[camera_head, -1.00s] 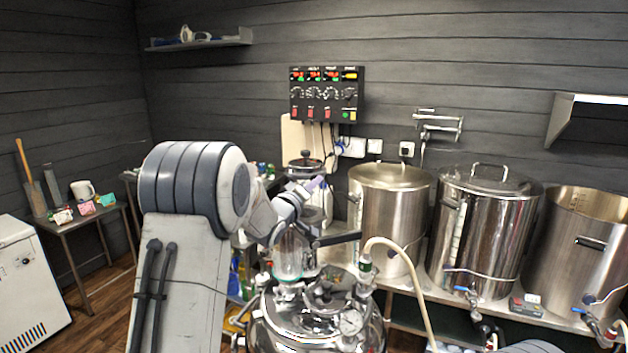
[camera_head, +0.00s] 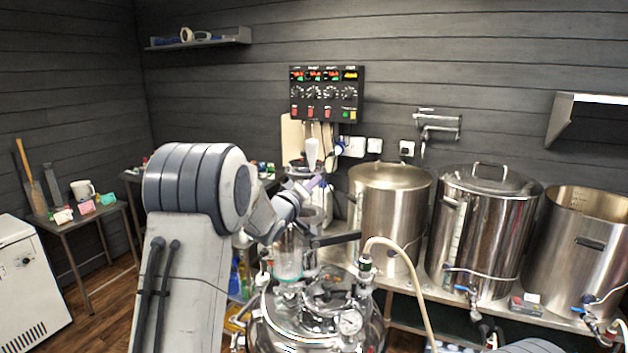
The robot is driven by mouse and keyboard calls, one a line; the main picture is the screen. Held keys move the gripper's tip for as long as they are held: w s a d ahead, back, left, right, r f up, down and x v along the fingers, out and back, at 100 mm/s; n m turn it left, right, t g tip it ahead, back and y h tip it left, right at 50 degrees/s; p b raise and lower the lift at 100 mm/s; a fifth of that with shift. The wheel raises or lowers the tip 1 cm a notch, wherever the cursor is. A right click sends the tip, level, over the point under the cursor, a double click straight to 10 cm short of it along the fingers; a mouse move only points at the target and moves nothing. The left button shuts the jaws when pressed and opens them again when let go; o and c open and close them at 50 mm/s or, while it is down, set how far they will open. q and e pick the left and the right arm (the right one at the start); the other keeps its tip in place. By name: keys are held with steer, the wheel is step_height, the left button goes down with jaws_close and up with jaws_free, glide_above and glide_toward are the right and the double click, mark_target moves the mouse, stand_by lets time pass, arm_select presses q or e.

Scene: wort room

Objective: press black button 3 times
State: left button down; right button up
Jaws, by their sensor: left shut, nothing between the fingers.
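A black control panel (camera_head: 326,95) hangs on the dark plank wall. It has red and yellow displays on top, a row of dark knobs (camera_head: 330,93), and red switches with a green and a yellow button along the bottom. I cannot pick out which part is the black button. My left arm comes up from the lower left and bends toward the panel. A pale, narrow tip, which looks like my left gripper (camera_head: 312,154), is shut and empty, pointing up just below the panel in the picture. I cannot tell whether it touches anything. My right gripper is not in view.
A shiny vessel (camera_head: 312,325) with a gauge and hose stands in front. Steel kettles (camera_head: 390,215) (camera_head: 482,235) (camera_head: 588,250) line the bench at right. White sockets (camera_head: 375,146) and a wall bracket (camera_head: 438,126) are right of the panel. A side table (camera_head: 85,222) stands left.

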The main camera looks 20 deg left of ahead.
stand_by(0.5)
arm_select(q)
steer(key=shift+s+d+b, duration=0.45)
steer(key=shift+s+d, duration=0.05)
steer(key=shift+s, duration=0.15)
steer(key=shift+d, duration=0.1)
steer(key=s+d+b, duration=0.2)
steer(key=s+d, duration=0.1)
steer(key=shift+s, duration=0.35)
steer(key=shift+d, duration=0.1)
stand_by(0.5)
